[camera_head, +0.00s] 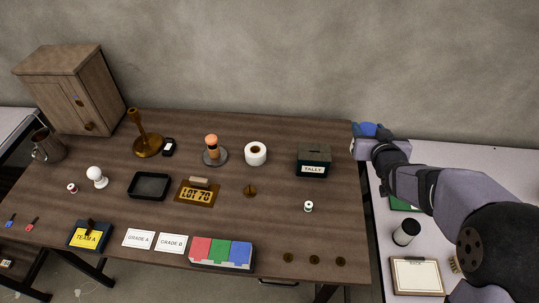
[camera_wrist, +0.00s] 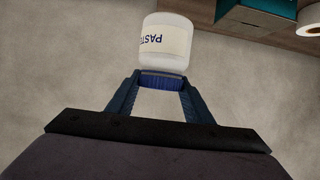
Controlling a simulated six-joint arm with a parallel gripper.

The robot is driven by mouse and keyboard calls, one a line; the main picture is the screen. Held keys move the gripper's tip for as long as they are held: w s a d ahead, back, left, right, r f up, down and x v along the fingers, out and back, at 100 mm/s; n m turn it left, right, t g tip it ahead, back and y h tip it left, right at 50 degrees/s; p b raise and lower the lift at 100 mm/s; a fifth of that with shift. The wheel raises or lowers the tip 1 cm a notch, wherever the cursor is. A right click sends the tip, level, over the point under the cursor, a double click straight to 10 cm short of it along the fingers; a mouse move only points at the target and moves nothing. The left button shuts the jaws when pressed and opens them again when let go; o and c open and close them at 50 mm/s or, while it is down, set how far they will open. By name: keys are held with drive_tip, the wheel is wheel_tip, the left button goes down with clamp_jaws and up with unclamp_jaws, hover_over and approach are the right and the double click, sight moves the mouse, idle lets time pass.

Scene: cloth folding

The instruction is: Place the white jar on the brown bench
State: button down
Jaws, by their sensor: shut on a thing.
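The white jar (camera_wrist: 167,47) has a label reading PASTE, partly cut off by its curve, and a ribbed blue lid. In the wrist view, my gripper (camera_wrist: 163,82) is shut on the jar around its lid. In the head view, my gripper (camera_head: 366,131) is at the back right, near the far right corner of the brown bench (camera_head: 320,238). There, the arm mostly hides the jar. The jar looks held up, but its exact height above the surfaces cannot be told.
A dark TALLY box (camera_head: 314,161) stands near the bench's right end, with a white tape roll (camera_head: 256,153) to its left. A small white spool (camera_head: 308,206) stands in front. Open bench lies between. A pale side table (camera_head: 440,150) adjoins on the right.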

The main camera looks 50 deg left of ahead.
drive_tip(key=s+a+r+n+g+y, duration=0.2)
drive_tip(key=s+a+n+g+y, duration=0.15)
drive_tip(key=s+a, duration=0.65)
drive_tip(key=s+d+f+n+g, duration=0.1)
drive_tip(key=s+n+g, duration=0.1)
drive_tip(key=s, duration=0.5)
drive_tip(key=s+d+f+n+g, duration=0.1)
drive_tip(key=s+f+n+g, duration=0.1)
drive_tip(key=s, duration=0.5)
drive_tip(key=shift+s+f+n+g, duration=0.3)
drive_tip(key=shift+n+g, duration=0.45)
drive_tip(key=shift+g, duration=0.3)
drive_tip(key=shift+w+y, duration=0.1)
drive_tip(key=shift+y, duration=0.15)
drive_tip(key=shift+f+p, duration=0.45)
drive_tip(key=shift+f, duration=4.55)
drive_tip(key=shift+f, duration=0.15)
drive_tip(key=c, duration=0.9)
unclamp_jaws()
drive_tip(key=shift+f, duration=0.1)
